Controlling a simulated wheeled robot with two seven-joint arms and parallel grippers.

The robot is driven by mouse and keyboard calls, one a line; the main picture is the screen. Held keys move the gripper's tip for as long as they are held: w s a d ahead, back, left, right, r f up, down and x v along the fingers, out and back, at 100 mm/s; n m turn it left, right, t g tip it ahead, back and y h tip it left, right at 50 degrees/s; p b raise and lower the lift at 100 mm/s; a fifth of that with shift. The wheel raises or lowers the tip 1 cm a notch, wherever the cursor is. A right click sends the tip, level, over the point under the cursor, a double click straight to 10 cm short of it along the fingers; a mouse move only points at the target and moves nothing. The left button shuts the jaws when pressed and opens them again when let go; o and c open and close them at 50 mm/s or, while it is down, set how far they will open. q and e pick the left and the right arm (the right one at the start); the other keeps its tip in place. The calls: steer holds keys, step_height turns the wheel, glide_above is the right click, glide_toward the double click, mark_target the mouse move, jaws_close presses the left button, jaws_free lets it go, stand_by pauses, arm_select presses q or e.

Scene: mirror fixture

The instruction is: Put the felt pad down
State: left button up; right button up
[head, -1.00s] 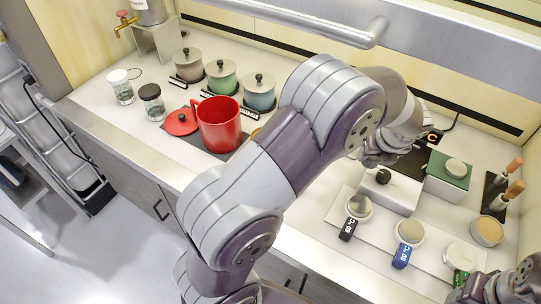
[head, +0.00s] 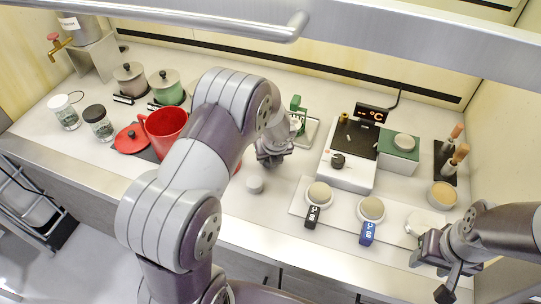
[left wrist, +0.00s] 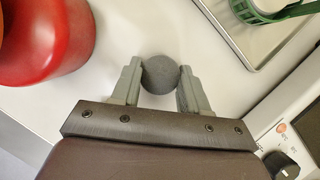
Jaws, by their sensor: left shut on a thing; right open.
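The felt pad (left wrist: 160,74) shows in the left wrist view as a round, dark grey piece. My left gripper (left wrist: 161,88) is shut on it, with one finger on each side. In the head view my left gripper (head: 272,160) points down over the counter between the red pot and the white machine. I cannot make out the pad itself there, and its height above the counter is hard to tell. My right gripper (head: 432,276) is open and empty at the counter's front right.
A red pot (head: 165,128) is to the left. A board (head: 345,216) carries round pieces with temperature tags.

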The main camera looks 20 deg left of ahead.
arm_select(q)
steer(key=shift+w+a+f, duration=0.1)
steer(key=shift+f, duration=0.15)
steer(key=o, duration=1)
steer(key=shift+r, duration=0.25)
steer(key=p+v, duration=0.1)
steer(key=v, duration=1.1)
